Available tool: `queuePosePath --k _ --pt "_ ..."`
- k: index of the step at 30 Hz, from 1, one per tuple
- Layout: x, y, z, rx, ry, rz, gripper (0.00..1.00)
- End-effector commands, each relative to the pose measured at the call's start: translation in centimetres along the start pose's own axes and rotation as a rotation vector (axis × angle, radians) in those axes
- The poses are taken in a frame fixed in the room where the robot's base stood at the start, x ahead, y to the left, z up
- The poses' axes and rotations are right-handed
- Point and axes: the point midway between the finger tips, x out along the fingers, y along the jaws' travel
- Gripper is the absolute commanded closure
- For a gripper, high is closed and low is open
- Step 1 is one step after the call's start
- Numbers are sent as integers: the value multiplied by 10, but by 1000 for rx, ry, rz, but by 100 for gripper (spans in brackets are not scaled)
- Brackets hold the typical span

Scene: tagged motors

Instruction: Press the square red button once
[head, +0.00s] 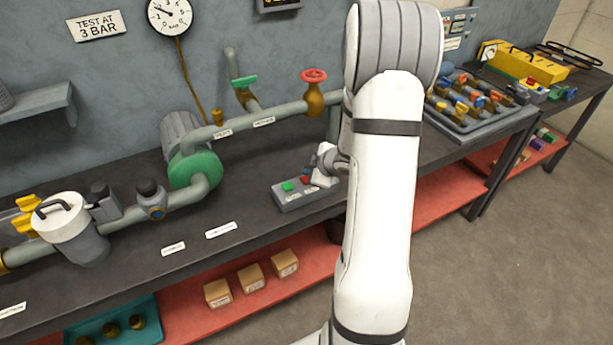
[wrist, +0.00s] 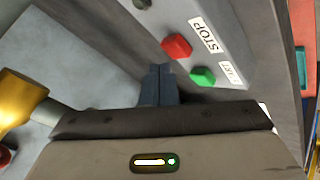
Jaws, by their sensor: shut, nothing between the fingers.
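The red button (wrist: 177,46) is a small blocky button on a grey control box (wrist: 225,28), beside a STOP label (wrist: 205,35). A green button (wrist: 202,76) sits on the same box with its own label. In the head view the box (head: 293,202) stands on the dark bench, with the green button (head: 288,186) left of the red one (head: 305,180). My gripper (wrist: 158,70) has its fingers together and empty, with the tips close to the red button in the wrist view. I cannot tell whether they touch it. The head view shows my gripper (head: 312,167) just above the box, partly behind my arm.
Pipes with a green pump (head: 196,169) and a red valve wheel (head: 313,75) run behind the box. A white-lidded canister (head: 72,230) stands on the left. A tray of parts (head: 470,105) is on the right. The bench (head: 255,240) in front of the box is mostly clear.

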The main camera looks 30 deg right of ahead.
Motion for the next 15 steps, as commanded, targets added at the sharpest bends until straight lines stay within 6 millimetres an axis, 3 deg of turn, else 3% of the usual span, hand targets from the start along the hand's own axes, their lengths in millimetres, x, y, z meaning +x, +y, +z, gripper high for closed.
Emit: queuePosePath --k 7,15 --pt "-2 2 -2 0 0 0 100" --pt "-21 16 -15 0 0 1 100"
